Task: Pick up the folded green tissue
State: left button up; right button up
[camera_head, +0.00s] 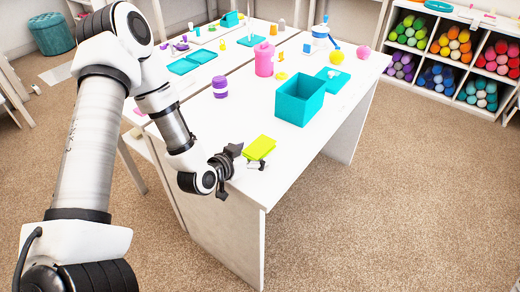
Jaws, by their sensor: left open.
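The folded green tissue (260,147) is a bright lime, flat folded piece near the front edge of the white table (290,152). My left gripper (231,170) is at the table's front edge, just left of the tissue. Its dark fingers are spread apart and nothing shows between them. The gripper looks apart from the tissue, though the exact gap is hard to tell. My right gripper is out of view.
An open teal box (300,101) stands right of and behind the tissue. A purple jar (220,87) and a pink bottle (264,60) stand farther back. A shelf of colored rolls (446,50) stands at the right back.

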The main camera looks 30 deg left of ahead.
pick_arm(q)
jog(key=shift+s+r, duration=0.1)
jog(key=shift+s, duration=0.1)
jog(key=c, duration=0.6)
jog(key=shift+c, duration=1.3)
